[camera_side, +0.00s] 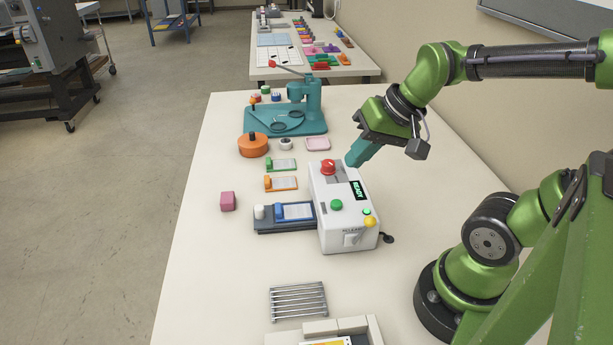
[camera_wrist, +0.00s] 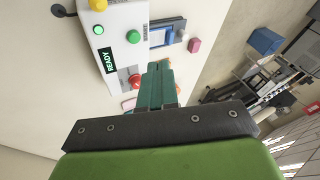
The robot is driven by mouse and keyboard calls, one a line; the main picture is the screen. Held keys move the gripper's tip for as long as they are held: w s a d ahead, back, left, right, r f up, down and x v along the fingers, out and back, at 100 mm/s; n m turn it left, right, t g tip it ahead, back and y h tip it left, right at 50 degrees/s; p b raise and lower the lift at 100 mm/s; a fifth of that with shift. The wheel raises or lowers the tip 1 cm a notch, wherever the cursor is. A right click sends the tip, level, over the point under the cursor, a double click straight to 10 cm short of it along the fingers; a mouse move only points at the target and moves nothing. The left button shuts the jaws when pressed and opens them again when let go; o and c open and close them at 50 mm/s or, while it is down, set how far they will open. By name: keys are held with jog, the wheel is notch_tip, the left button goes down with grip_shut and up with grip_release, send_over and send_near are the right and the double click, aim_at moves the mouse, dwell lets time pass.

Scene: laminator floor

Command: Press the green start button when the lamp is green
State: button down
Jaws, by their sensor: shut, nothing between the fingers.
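A white control box (camera_side: 330,238) stands on the table and shows a lit READY display (camera_side: 357,190). Its green start button (camera_side: 336,204) is on the top face and also shows in the wrist view (camera_wrist: 133,37). A small lamp (camera_side: 367,212) near the yellow knob (camera_side: 369,222) glows green; it is also green in the wrist view (camera_wrist: 98,29). My gripper (camera_side: 353,161) has teal fingers, shut and empty, above the box's far end near the red button (camera_side: 328,167). The fingertips (camera_wrist: 159,64) are apart from the green button.
A blue-grey tray (camera_side: 284,223) adjoins the box's left side. A pink block (camera_side: 227,201), an orange roll (camera_side: 253,146), small coloured holders and a teal press (camera_side: 290,122) stand left and behind. A metal rack (camera_side: 298,299) lies in front. Table between rack and box is clear.

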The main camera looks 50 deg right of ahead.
aim_at(341, 202)
jog(key=w+m+y, duration=0.1)
jog(key=m+y, duration=0.1)
jog(key=m, duration=0.1)
jog(key=w+d+f+m+y, duration=0.1)
jog(key=m+y, duration=0.1)
jog(key=m, duration=0.1)
jog(key=w+d+m+y, duration=0.1)
jog(key=w+m+y, duration=0.1)
jog(key=m, duration=0.1)
jog(key=shift+d+f+g, duration=0.1)
jog(key=shift+f+g, duration=0.2)
jog(key=shift+g, duration=0.1)
jog(key=shift+f, duration=0.1)
jog(key=shift+f, duration=4.35)
jog(key=shift+f, duration=0.4)
